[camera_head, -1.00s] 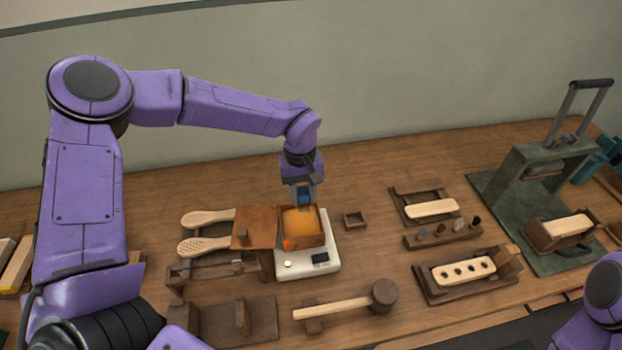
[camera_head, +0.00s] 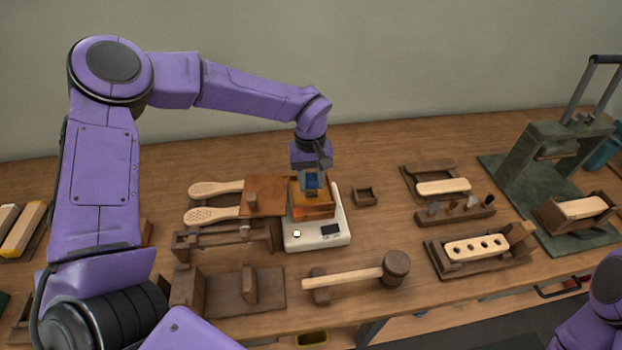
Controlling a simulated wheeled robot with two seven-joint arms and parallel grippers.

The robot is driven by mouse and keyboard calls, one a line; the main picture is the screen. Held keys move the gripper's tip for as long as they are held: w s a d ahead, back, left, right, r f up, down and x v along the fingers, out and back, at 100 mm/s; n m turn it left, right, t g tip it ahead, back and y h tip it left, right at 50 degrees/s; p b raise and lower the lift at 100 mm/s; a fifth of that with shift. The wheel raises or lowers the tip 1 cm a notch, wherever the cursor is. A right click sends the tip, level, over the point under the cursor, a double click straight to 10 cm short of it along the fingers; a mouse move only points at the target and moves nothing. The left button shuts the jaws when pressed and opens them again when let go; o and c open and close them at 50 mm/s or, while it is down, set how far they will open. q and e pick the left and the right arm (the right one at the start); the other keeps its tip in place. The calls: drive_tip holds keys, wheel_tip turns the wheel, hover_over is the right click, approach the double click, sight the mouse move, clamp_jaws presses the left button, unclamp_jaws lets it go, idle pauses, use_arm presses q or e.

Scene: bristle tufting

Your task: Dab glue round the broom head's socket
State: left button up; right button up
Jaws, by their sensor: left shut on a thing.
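My left gripper (camera_head: 312,184) is over an amber-coloured box (camera_head: 315,209) that stands on a white scale (camera_head: 317,238). It is shut on a small blue piece (camera_head: 311,180), mostly hidden between the fingers. I cannot tell whether its lower end touches what is in the box. A pale block with several round holes (camera_head: 465,250) lies in a dark wooden cradle at the right. Another pale block (camera_head: 582,207) sits in a holder at the press. I cannot tell which block is the broom head. My right gripper is out of view.
A brown board with a knob (camera_head: 271,205) adjoins the box's left side. Two pale paddles (camera_head: 212,214) lie left of it. A mallet (camera_head: 350,280) lies in front. A small tray (camera_head: 365,196), a rack of small tools (camera_head: 455,212) and a green press (camera_head: 552,150) stand to the right.

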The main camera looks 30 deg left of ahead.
sight(312, 179)
use_arm(q)
drive_tip(key=shift+w+f, duration=0.1)
drive_tip(key=shift+w, duration=0.1)
drive_tip(key=shift+s, duration=0.1)
drive_tip(key=shift+s, duration=0.1)
drive_tip(key=shift+f, duration=0.4)
drive_tip(key=shift+f, duration=0.1)
idle(1.9)
wheel_tip(312, 179, up, 7)
drive_tip(key=p, duration=0.8)
idle(0.3)
